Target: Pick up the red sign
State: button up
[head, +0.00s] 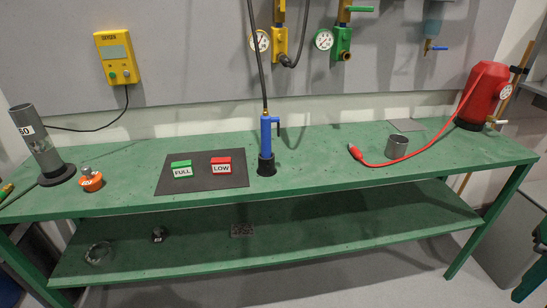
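The red sign (221,166), with a white face reading LOW, sits on a dark mat (213,187) on the green workbench, left of the middle in the head view. A green sign (181,170) reading FULL sits on the same mat to its left, with a gap between them. Nothing covers the red sign. My gripper is not seen in this view.
A blue tool (266,140) on a hanging hose stands upright just right of the mat. An orange item (91,181) and a grey cylinder (44,152) stand at the left.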

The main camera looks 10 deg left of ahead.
aim_at(219, 165)
jog(key=z, duration=2.25)
jog(key=k, duration=2.35)
jog(key=u, duration=1.3)
jog(key=i, duration=0.95)
jog(key=z, duration=0.05)
